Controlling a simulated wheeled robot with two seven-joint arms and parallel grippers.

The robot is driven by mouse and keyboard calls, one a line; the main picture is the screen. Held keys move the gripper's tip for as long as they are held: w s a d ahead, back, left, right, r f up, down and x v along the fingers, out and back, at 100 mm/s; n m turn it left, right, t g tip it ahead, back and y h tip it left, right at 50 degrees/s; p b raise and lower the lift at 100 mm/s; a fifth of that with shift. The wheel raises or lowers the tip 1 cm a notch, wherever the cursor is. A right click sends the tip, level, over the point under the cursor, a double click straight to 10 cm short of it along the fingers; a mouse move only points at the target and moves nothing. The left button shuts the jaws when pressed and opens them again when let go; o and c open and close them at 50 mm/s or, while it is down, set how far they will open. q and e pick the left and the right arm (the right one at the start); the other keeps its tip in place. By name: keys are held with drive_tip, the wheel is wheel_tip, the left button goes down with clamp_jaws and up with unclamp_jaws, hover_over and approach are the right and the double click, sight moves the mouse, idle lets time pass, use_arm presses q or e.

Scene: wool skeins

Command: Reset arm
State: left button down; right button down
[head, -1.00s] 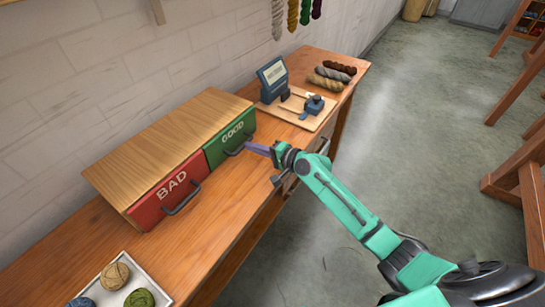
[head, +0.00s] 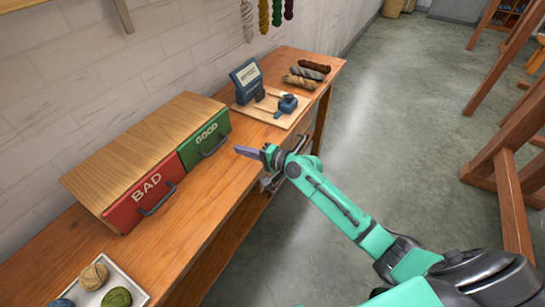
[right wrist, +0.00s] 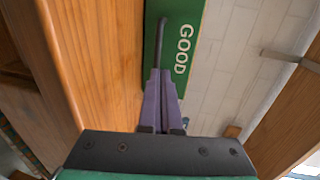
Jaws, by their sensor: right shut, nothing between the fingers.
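My right gripper (head: 247,152) hangs over the front part of the workbench, its purple fingers shut and empty. It is a little right of the green GOOD drawer (head: 205,142) and apart from its handle. In the right wrist view the shut fingers (right wrist: 160,85) point toward the GOOD drawer front (right wrist: 180,45), with its dark handle (right wrist: 158,40) in line beyond the tips. The red BAD drawer (head: 145,190) sits left of the green one. Both drawers look shut. My left gripper is not in view.
A wooden board with a blue device (head: 246,80) stands farther along the workbench (head: 190,225). Several skeins (head: 308,72) lie at its far end. A white tray (head: 128,280) with wool balls is at the near end. Open floor (head: 390,120) lies to the right.

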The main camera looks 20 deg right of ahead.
drive_tip(key=b+v, duration=0.1)
drive_tip(key=v, duration=0.7)
drive_tip(key=s+d+f+g+h, duration=0.1)
drive_tip(key=d+f+h, duration=0.3)
drive_tip(key=f, duration=0.6)
drive_tip(key=s+d+f+g+h, duration=0.1)
drive_tip(key=d+f+h, duration=0.1)
drive_tip(key=d+f, duration=0.55)
drive_tip(key=s+d+f+n+g+h, duration=0.1)
drive_tip(key=s+f+n, duration=0.1)
drive_tip(key=s+f, duration=0.35)
drive_tip(key=s+d+f+n+g+h, duration=0.1)
drive_tip(key=s+f, duration=0.2)
drive_tip(key=f, duration=0.6)
drive_tip(key=s+a+f+n+g, duration=0.1)
drive_tip(key=s+f, duration=0.4)
drive_tip(key=s, duration=0.5)
drive_tip(key=s+a+f+n+g+h, duration=0.1)
drive_tip(key=s+f+n+g, duration=0.2)
drive_tip(key=s, duration=0.7)
drive_tip(key=s+a+f+n+g+h, duration=0.1)
drive_tip(key=s+f+n+g, duration=0.2)
drive_tip(key=s+f+n, duration=0.2)
drive_tip(key=s+f, duration=0.3)
drive_tip(key=s, duration=0.2)
drive_tip(key=shift+s+n, duration=0.2)
drive_tip(key=shift+n, duration=0.1)
drive_tip(key=shift+a, duration=0.1)
